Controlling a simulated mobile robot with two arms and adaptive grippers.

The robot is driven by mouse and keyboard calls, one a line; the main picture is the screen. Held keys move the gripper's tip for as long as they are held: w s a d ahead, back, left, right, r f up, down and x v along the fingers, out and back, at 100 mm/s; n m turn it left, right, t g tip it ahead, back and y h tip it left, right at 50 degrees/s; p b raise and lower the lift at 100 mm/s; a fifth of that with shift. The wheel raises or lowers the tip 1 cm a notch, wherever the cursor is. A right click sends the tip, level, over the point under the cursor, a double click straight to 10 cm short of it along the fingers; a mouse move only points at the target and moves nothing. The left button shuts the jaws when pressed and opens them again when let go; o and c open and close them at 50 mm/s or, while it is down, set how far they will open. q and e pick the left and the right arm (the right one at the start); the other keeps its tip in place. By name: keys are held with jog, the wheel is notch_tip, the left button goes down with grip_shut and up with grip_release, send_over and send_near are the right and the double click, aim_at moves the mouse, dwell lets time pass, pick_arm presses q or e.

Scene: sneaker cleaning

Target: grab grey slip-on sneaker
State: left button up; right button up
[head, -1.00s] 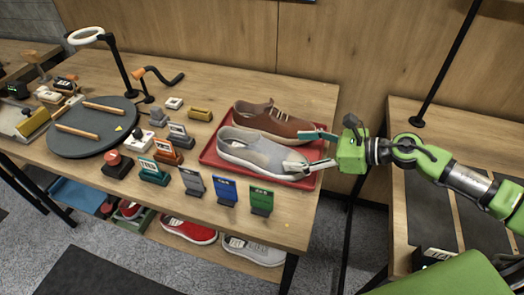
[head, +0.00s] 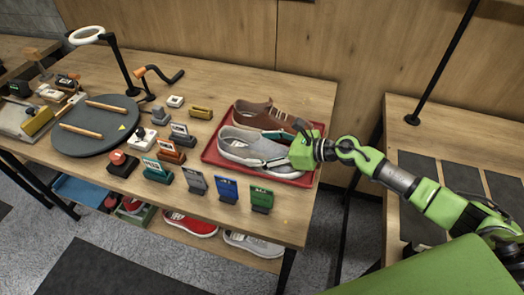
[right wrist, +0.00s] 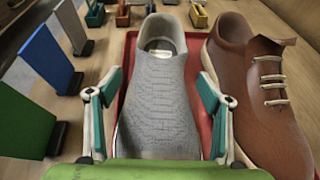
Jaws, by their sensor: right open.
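The grey slip-on sneaker (head: 240,146) lies on a red tray (head: 211,154) on the wooden table in the head view. In the right wrist view the sneaker (right wrist: 157,95) runs up the middle, its near part between the fingers. My right gripper (head: 267,149) is open, with one finger on each side of the sneaker; it also shows in the right wrist view (right wrist: 158,110). I cannot tell whether the fingers touch the shoe. My left gripper is not in view.
A brown laced shoe (head: 267,118) lies behind the grey one on the tray, close to my right finger. Upright blue (head: 227,190) and green (head: 261,199) cards stand along the table's front.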

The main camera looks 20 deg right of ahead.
jog(key=c, duration=1.3)
jog(key=shift+w, duration=0.1)
jog(key=shift+c, duration=0.7)
